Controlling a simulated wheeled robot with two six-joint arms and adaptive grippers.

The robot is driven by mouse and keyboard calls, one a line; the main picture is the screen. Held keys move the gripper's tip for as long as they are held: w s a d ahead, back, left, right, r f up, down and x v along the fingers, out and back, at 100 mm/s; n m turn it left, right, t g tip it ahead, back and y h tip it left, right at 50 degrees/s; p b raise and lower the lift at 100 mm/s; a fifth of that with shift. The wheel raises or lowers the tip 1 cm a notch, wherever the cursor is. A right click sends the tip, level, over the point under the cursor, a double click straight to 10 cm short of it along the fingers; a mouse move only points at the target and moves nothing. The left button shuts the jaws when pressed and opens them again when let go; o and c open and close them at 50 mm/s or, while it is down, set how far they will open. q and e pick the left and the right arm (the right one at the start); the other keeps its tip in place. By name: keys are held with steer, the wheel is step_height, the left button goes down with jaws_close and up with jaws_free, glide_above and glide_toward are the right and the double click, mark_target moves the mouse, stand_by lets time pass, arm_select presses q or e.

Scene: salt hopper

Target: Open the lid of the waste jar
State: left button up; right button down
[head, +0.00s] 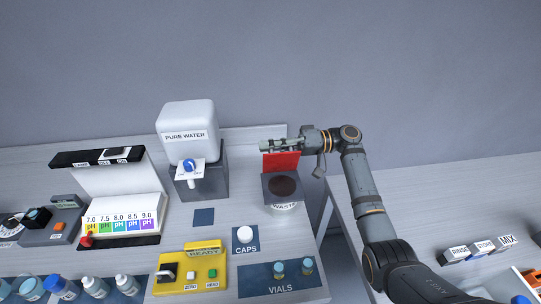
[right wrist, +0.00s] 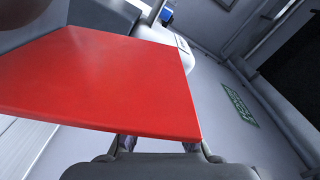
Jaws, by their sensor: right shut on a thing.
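The waste jar (head: 284,207) stands near the right end of the bench, with its round dark opening (head: 282,186) showing. Its red lid (head: 281,162) stands raised at the back of the jar. My right gripper (head: 267,146) is shut on the lid at its upper edge. In the right wrist view the red lid (right wrist: 105,80) fills much of the picture, and the gripper fingers (right wrist: 160,146) meet its near edge, partly hidden by it. My left gripper is not in view.
The white pure water tank (head: 188,119) stands left of the jar. A white cap (head: 244,233) and the vials tray (head: 262,287) lie in front. A gap separates this bench from the right bench (head: 440,195), which holds labelled blocks (head: 483,249).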

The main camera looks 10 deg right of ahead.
steer(key=shift+w+f+m+b, duration=0.1)
steer(key=shift+w+m+b, duration=0.2)
steer(key=shift+w+m, duration=0.65)
steer(key=c, duration=1.5)
jaws_free()
steer(key=shift+d+f, duration=0.1)
steer(key=shift+o, duration=0.2)
steer(key=d, duration=1.2)
